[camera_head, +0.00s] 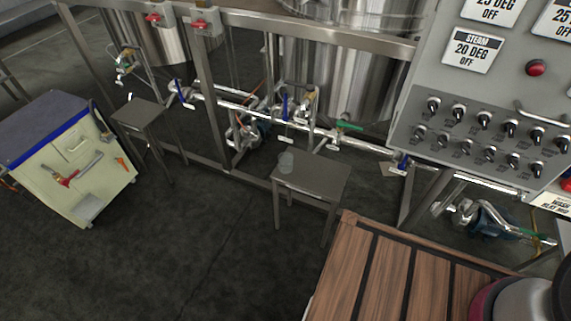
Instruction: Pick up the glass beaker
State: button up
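My gripper is not visible in this view. Part of my own body shows at the bottom right, far from the beaker.
Steel tanks (345,75) and pipes with valves stand behind the small table. A grey control panel (490,100) is at the right. A brown slatted wooden surface (385,275) is at the front right. A cream cart (75,160) and another small table (140,112) stand left. The dark floor (190,240) is clear front-left.

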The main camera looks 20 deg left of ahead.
aim_at(286, 159)
jog(key=j, duration=2.65)
